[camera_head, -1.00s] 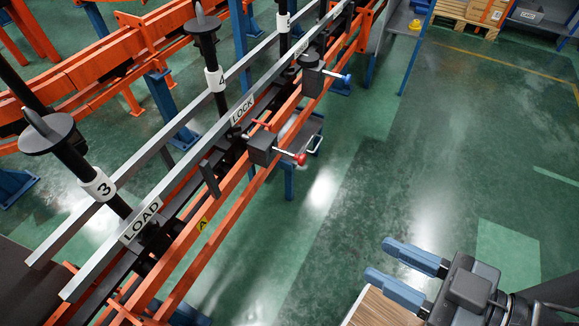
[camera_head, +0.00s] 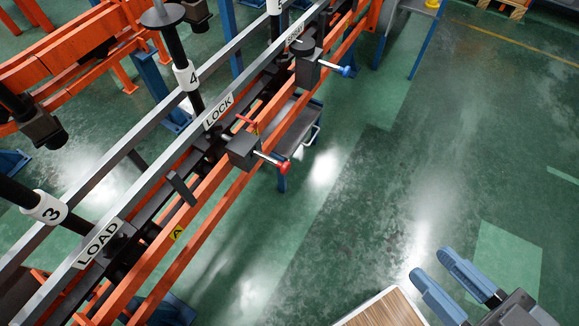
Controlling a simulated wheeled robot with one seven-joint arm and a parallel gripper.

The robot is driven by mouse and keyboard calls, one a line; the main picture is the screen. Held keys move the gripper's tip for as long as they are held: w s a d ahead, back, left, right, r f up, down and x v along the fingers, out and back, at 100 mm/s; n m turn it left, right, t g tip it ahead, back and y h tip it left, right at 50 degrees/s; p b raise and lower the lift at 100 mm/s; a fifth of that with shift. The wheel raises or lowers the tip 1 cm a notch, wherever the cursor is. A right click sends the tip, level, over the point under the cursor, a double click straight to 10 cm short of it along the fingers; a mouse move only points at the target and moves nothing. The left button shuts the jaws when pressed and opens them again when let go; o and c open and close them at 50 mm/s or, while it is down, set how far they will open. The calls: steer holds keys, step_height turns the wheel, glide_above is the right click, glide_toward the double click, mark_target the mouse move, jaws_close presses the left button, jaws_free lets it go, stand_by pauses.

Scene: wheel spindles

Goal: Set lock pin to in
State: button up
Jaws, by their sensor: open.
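The pin with the red knob (camera_head: 284,168) sticks out to the right from a dark block (camera_head: 242,151) on the orange rail, below the LOCK label (camera_head: 218,111). I take it to be the lock pin; its rod shows between block and knob. A second pin with a blue knob (camera_head: 347,71) sticks out from another dark block (camera_head: 307,69) farther along the rail. My gripper (camera_head: 430,268) is at the lower right, open and empty, its two blue fingers apart. It is well away from both knobs, over the floor.
The orange rail (camera_head: 215,203) runs diagonally, with black spindles marked 3 (camera_head: 45,208) and 4 (camera_head: 186,75) behind it. A LOAD label (camera_head: 99,244) is at lower left. A wooden-topped surface (camera_head: 383,310) is at the bottom. Green floor (camera_head: 400,170) lies clear right of the rail.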

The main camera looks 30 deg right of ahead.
steer(key=shift+o, duration=0.2)
stand_by(0.3)
steer(key=shift+o, duration=0.8)
steer(key=shift+w+f, duration=0.1)
steer(key=shift+f, duration=0.2)
steer(key=shift+o, duration=1.1)
steer(key=w+d+f+m+b, duration=0.1)
steer(key=w+f+m+b, duration=0.1)
steer(key=f, duration=0.5)
steer(key=w+d+f+m+g+b, duration=0.1)
steer(key=w+f+m+b, duration=0.2)
steer(key=f+m+b, duration=0.2)
step_height(320, 180, down, 4)
steer(key=shift+w+r+m+h, duration=0.25)
steer(key=shift+w+m+h, duration=0.15)
steer(key=shift+m, duration=0.8)
steer(key=m+t+y+b, duration=0.2)
steer(key=m+y+b, duration=0.8)
steer(key=m+b, duration=0.9)
glide_toward(288, 168)
steer(key=w+a+m+p, duration=0.2)
steer(key=w, duration=0.1)
steer(key=x, duration=0.7)
steer(key=shift+w+d, duration=0.1)
jaws_close()
